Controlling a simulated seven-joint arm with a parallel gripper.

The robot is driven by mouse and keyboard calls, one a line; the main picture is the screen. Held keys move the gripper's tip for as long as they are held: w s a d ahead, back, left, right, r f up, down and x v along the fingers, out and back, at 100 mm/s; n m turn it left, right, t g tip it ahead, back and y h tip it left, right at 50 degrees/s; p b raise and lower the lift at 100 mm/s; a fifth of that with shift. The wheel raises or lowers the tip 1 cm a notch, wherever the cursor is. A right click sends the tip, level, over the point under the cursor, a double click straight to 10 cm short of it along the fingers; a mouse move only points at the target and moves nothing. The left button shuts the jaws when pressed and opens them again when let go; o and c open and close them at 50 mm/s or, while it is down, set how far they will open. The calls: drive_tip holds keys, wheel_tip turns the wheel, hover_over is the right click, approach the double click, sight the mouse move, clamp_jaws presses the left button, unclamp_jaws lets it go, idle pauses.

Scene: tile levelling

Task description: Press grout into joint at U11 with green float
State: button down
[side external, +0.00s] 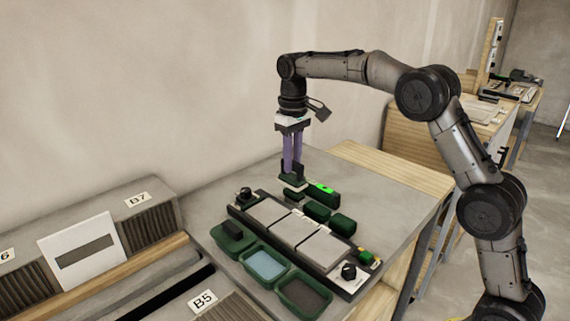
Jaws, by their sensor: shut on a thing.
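My gripper (293,172) points down with its purple fingers at the far end of a tile row. It is shut on a small dark green tool (293,186), which looks like the green float; the fingers partly hide it. I cannot tell whether the tool touches the surface below. Three grey tiles (294,228) lie in a dark frame (335,280), with thin joints between them. No U11 label is readable, so I cannot tell which joint that is.
A green tray with a dark block (233,238), a tray of bluish content (265,264) and a tray of dark grey content (305,294) line the frame's near side. Dark green blocks (341,224) and a device with a bright green display (323,189) lie behind. Bare grey worktop (385,190) extends right.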

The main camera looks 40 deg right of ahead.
sight(293, 186)
drive_tip(key=shift+d+f, duration=0.1)
drive_tip(key=shift+f, duration=3.9)
drive_tip(key=shift+f, duration=0.5)
drive_tip(key=shift+a, duration=4.5)
drive_tip(key=shift+d, duration=2.3)
drive_tip(key=shift+d, duration=0.15)
drive_tip(key=shift+d, duration=2.05)
